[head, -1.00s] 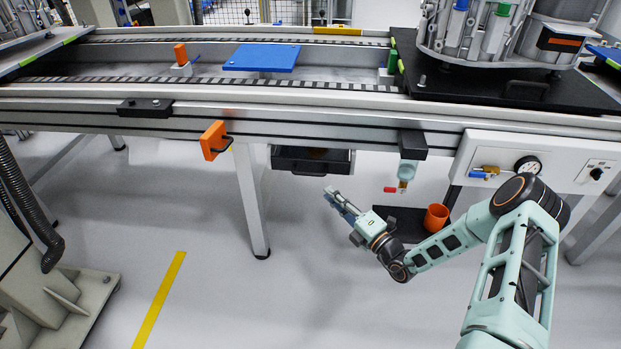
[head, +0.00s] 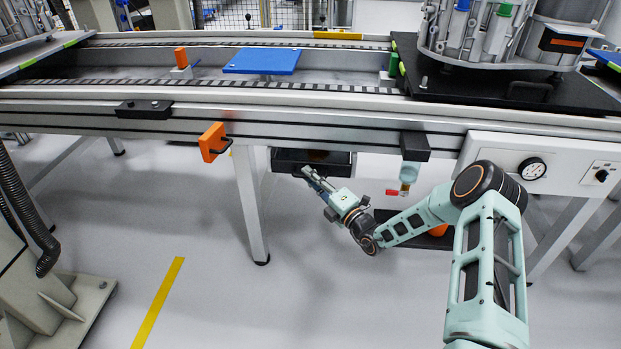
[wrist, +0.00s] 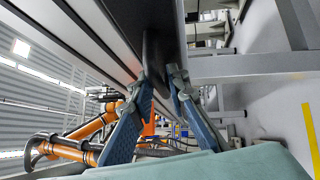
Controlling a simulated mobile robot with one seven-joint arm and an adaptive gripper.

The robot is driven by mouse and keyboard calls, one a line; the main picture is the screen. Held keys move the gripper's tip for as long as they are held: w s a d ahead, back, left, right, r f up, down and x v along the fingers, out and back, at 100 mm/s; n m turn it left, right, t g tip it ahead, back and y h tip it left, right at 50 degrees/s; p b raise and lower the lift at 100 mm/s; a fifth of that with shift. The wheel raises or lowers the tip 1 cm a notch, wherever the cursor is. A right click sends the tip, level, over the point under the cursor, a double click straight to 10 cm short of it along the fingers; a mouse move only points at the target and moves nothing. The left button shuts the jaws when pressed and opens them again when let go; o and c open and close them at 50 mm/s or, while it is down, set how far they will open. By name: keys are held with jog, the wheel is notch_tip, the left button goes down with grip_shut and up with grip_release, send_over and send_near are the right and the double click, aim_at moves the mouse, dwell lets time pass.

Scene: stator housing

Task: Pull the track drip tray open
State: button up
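The track drip tray (head: 335,160) is a dark, shallow drawer hanging under the front of the track, just right of a table leg. My gripper (head: 306,175) is at the lower front edge of the tray in the head view, where its fingertips cover the tray's handle. In the wrist view my two blue fingers (wrist: 162,80) stand apart, with a dark part of the tray (wrist: 165,45) in front of and partly between the tips. I cannot tell whether the fingers touch it.
An orange block (head: 212,142) with a black handle sticks out left of the tray. A gauge panel (head: 540,165) is farther right. The floor in front is clear.

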grip_shut()
jog(key=shift+s, duration=0.1)
jog(key=s+p, duration=1)
jog(key=s, duration=1.3)
jog(key=shift+s+a, duration=0.35)
grip_release()
